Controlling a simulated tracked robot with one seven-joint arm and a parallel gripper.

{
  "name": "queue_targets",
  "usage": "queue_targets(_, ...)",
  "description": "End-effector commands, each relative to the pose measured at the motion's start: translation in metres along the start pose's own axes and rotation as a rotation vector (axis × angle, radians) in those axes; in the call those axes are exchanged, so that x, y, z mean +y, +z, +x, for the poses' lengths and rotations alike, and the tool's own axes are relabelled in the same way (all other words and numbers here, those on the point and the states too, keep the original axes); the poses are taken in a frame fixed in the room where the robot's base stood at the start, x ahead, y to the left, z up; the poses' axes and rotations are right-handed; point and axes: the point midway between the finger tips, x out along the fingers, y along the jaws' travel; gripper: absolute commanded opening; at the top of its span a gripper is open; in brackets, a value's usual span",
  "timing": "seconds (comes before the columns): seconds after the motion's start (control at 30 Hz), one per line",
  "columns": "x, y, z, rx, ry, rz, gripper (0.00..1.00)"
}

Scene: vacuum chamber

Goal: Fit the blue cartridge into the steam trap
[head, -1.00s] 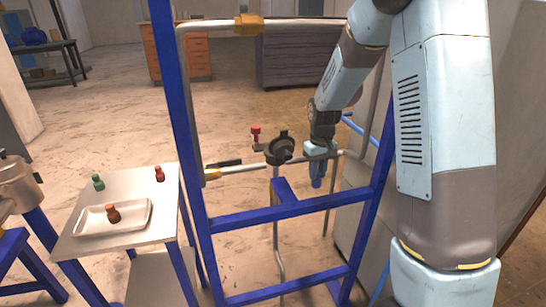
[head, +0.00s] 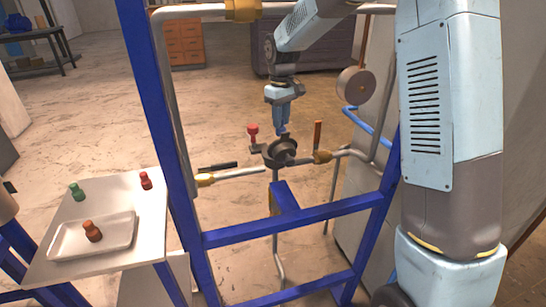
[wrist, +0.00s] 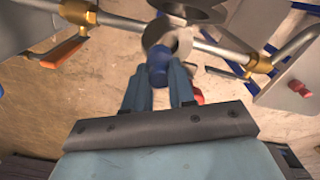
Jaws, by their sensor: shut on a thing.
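The blue cartridge (wrist: 157,66) shows between my finger ends in the wrist view, with a grey round part (wrist: 165,38) just beyond it. My gripper (head: 283,122) is shut on it and points down, just above the steam trap (head: 280,152). The trap is a dark round body on the pipe; it also shows in the wrist view (wrist: 190,10). In the head view my fingers hide most of the cartridge. I cannot tell whether the cartridge touches the trap.
A red-topped fitting (head: 253,133) stands left of the trap, and an upright orange handle (head: 317,135) right of it. Blue frame posts and rails surround the pipework. A side table (head: 120,264) holds green (head: 76,192) and red (head: 146,180) cartridges, and an orange-brown one (head: 93,232) in a tray (head: 62,240).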

Motion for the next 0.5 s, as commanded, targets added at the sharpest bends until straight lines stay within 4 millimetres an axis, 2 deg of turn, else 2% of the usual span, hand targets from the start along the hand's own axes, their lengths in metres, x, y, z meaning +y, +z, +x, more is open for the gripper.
queue_targets(0.17,-0.013,-0.010,0.006,-0.001,-0.001,-0.018,0.00)
queue_targets(0.4,-0.016,-0.011,0.045,-0.001,-0.001,-0.020,0.00)
queue_targets(0.5,-0.016,-0.011,0.055,0.000,0.000,-0.020,0.00)
